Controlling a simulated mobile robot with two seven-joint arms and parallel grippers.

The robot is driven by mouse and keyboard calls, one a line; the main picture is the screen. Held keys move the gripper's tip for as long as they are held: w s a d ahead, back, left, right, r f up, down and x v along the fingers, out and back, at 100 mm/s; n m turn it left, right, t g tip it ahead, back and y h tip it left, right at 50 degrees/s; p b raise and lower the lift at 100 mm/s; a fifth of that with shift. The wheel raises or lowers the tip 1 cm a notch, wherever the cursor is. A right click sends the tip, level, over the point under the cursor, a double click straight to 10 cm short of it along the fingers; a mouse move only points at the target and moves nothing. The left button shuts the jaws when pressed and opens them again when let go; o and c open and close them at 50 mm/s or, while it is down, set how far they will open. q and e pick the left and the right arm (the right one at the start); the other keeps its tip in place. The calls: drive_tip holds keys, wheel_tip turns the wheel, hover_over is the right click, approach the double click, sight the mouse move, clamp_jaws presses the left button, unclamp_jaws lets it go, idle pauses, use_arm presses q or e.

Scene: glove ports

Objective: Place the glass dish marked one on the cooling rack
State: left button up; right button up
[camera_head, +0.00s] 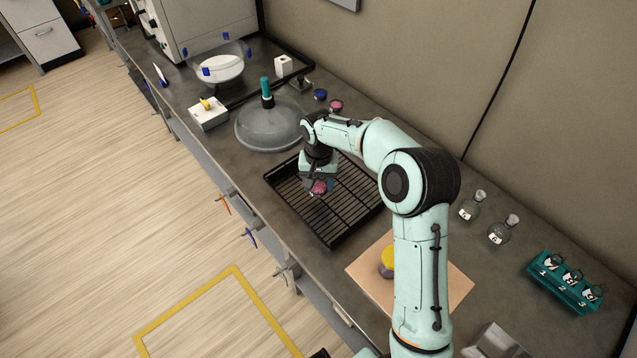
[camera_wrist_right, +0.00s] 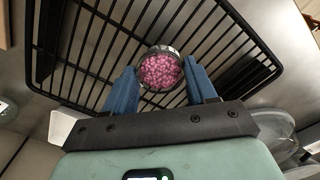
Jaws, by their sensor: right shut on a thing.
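The cooling rack (camera_head: 290,208) is a black wire grid in a dark frame on the bench, in the middle of the head view. It also fills the upper part of the right wrist view (camera_wrist_right: 95,45). My right gripper (camera_head: 318,185) is over the rack's left part. Its blue fingers are shut on a small round glass dish (camera_wrist_right: 160,70) with pink beads. The dish also shows below the gripper in the head view (camera_head: 320,188). I cannot read a mark on it, nor tell whether it touches the bars. My left gripper is not in view.
Behind the rack stand a pink dish (camera_head: 336,105), a blue dish (camera_head: 320,95) and a clear dome (camera_head: 268,130) with a teal knob. A tan board (camera_head: 455,290) with a yellow-topped jar (camera_head: 387,262) is in front. Flasks (camera_head: 499,232) and a teal numbered holder (camera_head: 562,283) stand at right.

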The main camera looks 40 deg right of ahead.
sight(318, 190)
drive_tip(key=shift+f, duration=0.15)
drive_tip(key=shift+f, duration=0.15)
drive_tip(key=o, duration=1.1)
drive_tip(key=shift+c, duration=0.2)
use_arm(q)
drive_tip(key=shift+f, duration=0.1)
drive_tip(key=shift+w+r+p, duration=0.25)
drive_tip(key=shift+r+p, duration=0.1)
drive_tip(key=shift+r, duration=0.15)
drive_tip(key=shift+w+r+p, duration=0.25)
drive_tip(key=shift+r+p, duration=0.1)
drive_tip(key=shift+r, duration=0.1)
use_arm(e)
wheel_tip(318, 190, up, 13)
drive_tip(key=shift+f, duration=0.2)
drive_tip(key=shift+f, duration=0.1)
